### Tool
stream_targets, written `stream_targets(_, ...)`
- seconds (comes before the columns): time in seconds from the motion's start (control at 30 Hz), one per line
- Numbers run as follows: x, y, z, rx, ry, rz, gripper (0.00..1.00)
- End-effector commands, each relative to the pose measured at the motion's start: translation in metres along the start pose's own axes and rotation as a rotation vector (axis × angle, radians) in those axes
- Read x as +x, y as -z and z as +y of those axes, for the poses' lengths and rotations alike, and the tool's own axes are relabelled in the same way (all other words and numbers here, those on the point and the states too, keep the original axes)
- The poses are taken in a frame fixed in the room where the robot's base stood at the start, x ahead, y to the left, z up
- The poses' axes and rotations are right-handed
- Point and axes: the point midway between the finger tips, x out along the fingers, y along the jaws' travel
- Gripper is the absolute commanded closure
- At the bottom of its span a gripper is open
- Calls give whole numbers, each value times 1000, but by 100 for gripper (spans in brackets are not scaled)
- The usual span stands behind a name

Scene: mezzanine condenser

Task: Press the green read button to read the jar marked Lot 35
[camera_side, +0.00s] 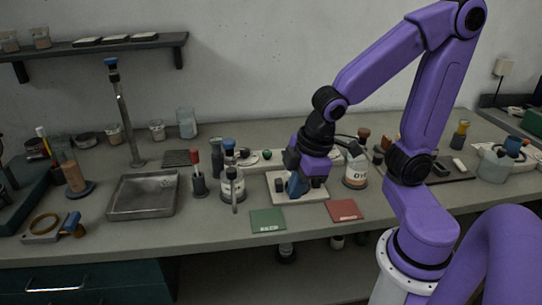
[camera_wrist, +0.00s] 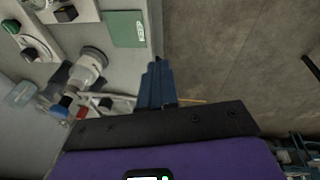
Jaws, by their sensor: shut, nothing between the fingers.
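My gripper (camera_side: 296,188) is shut and empty, its blue fingers pointing down in front of the white plate (camera_side: 315,196) in the side view. In the wrist view the fingers (camera_wrist: 157,82) are together, with nothing between them. A small green button (camera_side: 267,153) sits on a pale panel behind the plate; it also shows at the left edge of the wrist view (camera_wrist: 12,26). A labelled jar (camera_side: 233,188) stands left of the plate, and another labelled jar (camera_side: 355,176) stands right of it. I cannot read Lot 35 on either label.
A green mat (camera_side: 268,220) and a red mat (camera_side: 344,210) lie at the bench front. A metal tray (camera_side: 142,196) lies left. A stand rod (camera_side: 124,115) rises behind the tray.

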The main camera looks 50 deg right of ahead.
Motion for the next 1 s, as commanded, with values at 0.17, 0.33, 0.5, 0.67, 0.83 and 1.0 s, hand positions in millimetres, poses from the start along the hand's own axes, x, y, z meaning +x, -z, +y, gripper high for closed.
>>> stream_targets(0.17, 13, 23, 68, 83, -126, 78, 100)
stream_targets(0.33, 22, 32, 132, 132, -233, 142, 100)
stream_targets(0.5, 29, 27, 194, 165, -324, 192, 100)
stream_targets(0.67, 36, 12, 248, 181, -393, 230, 100)
stream_targets(0.83, 43, -14, 298, 189, -442, 262, 100)
stream_targets(1.0, 48, -42, 330, 191, -466, 282, 100)
